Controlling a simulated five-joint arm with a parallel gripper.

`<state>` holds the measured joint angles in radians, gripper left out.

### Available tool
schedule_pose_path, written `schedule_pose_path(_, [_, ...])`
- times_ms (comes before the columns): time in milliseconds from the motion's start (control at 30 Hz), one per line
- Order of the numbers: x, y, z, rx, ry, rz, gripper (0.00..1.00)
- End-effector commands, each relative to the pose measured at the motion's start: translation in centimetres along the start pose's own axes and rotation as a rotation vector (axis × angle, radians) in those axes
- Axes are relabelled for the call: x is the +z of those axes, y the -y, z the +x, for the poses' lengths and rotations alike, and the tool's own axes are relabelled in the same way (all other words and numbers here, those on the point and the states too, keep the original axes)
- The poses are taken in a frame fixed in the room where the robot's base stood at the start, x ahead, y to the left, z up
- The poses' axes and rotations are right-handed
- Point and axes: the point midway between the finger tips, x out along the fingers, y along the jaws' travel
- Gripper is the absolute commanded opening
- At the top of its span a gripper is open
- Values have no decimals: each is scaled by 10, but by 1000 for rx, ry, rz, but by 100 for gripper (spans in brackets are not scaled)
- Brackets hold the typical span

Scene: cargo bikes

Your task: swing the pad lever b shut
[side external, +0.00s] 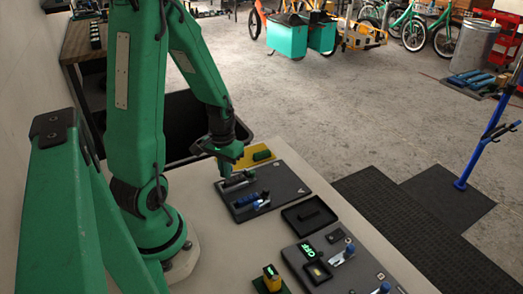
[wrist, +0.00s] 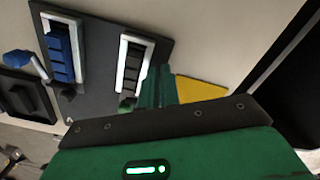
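A dark board (side external: 275,181) carries two pad units side by side; the wrist view shows it too (wrist: 93,75). One unit has blue pads (wrist: 59,52) in a pale frame, and a pale lever with a blue end (wrist: 18,58) sticks out to its left. The other has dark grey pads (wrist: 134,62) in a pale frame, with a small green part (wrist: 127,104) at its near end. I cannot tell which lever is b. My gripper (side external: 226,168) is low over the board's far left end. Its green fingers (wrist: 160,86) look together and empty, beside the grey-pad unit.
A yellow plate with a dark green piece (side external: 262,155) lies beyond the board. A black tray (side external: 309,214) is to its right. A grey panel with a lit OFF display (side external: 307,250) and blue-knobbed levers is nearer. A black bin (side external: 184,123) stands behind my gripper.

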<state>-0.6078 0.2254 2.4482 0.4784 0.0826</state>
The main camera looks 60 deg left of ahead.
Motion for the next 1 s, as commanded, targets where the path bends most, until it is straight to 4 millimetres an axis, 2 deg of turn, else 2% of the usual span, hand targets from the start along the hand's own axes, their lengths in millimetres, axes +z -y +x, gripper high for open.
schedule_pose_path(367, [-6,-1,-4,-2,-20,4,19])
schedule_pose_path(400, [-7,-1,-6,-2,-21,4,24])
schedule_pose_path(433, [-7,-1,-7,-2,-21,4,33])
schedule_pose_path(1000, [-4,0,-43,-1,-14,2,33])
